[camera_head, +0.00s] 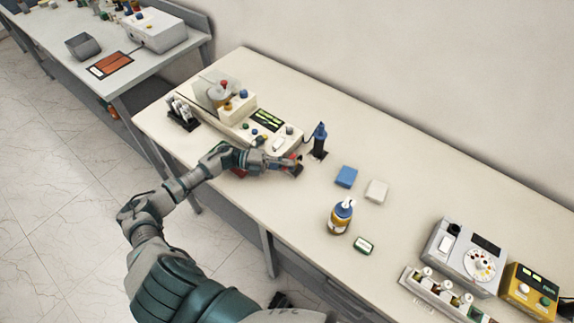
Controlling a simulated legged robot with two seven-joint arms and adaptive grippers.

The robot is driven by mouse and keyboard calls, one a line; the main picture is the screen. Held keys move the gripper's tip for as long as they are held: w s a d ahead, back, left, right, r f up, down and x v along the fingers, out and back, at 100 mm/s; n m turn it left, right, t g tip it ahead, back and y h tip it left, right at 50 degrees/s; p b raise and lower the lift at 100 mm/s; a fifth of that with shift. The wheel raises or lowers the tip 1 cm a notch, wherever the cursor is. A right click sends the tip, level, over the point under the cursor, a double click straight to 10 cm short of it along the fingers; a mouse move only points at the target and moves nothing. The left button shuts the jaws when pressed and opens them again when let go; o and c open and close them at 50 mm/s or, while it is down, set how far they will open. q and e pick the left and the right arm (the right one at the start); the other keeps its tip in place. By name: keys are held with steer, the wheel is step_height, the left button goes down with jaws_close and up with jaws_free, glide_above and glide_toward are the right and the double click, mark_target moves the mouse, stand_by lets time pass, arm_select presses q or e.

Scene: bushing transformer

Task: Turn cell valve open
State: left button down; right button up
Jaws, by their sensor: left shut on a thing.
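A cream bench instrument (257,127) with a dark green display stands on the long bench, left of centre. A clear vessel with a red-topped part (222,92) sits at its back left. My left arm comes in from the lower left and reaches over the bench's front edge. My left gripper (291,165) is at the instrument's front right corner, low over the bench. It is shut on a small red part (295,157), which looks like the cell valve. The fingers hide most of that part, so I cannot tell which way the valve is turned. My right gripper is out of view.
A blue bottle (319,140) stands in a dark holder right of the gripper. A blue block (346,177), a white block (377,191) and an amber bottle (340,216) are farther right. A black rack (183,115) stands left of the instrument. The bench's back middle is clear.

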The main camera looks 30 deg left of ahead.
arm_select(q)
steer(key=shift+w+a, duration=0.1)
steer(key=c, duration=1.2)
jaws_free()
steer(key=shift+w+f, duration=0.1)
steer(key=shift+o, duration=0.2)
steer(key=shift+w, duration=0.1)
steer(key=shift+s+a, duration=0.25)
steer(key=v, duration=1.1)
steer(key=shift+a+f, duration=0.15)
steer(key=shift+a, duration=0.2)
steer(key=shift+o, duration=0.2)
steer(key=shift+d, duration=0.1)
